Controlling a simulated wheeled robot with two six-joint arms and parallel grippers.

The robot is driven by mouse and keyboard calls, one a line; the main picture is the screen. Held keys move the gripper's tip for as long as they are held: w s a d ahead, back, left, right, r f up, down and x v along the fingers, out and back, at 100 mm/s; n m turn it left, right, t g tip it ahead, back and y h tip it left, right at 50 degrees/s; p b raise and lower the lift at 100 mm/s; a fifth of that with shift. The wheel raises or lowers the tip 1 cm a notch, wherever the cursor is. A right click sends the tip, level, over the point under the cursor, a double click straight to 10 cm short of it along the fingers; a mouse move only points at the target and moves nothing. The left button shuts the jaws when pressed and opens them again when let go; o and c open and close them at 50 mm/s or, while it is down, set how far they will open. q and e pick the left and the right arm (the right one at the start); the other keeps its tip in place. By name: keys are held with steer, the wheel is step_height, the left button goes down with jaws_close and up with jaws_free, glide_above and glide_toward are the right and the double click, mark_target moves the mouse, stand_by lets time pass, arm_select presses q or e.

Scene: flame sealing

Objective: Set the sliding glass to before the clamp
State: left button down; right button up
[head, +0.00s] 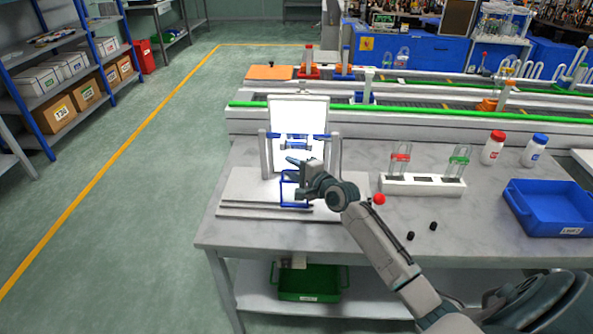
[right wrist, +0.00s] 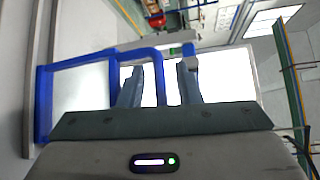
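The sliding glass (head: 283,191) is a small blue-framed pane standing on the light grey rail base, in front of a bright white panel (head: 312,112). Its blue frame (right wrist: 43,110) and handle bar fill the left half of the right wrist view. My right gripper (head: 297,178) is at the glass's right side in the head view. In the right wrist view its fingers (right wrist: 159,82) are apart, with the blue handle bar between them and gaps visible. The blue clamp (head: 295,138) is on the stand just behind the gripper. My left gripper is not in view.
A white tube rack (head: 422,185) with red- and green-marked tubes stands to the right. Small black caps (head: 433,226) lie in front of it. A blue bin (head: 550,208) and two bottles (head: 493,148) are farther right. The table's front left is clear.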

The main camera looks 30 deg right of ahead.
steer(key=p+v, duration=0.1)
steer(key=v, duration=1)
steer(key=shift+f, duration=0.15)
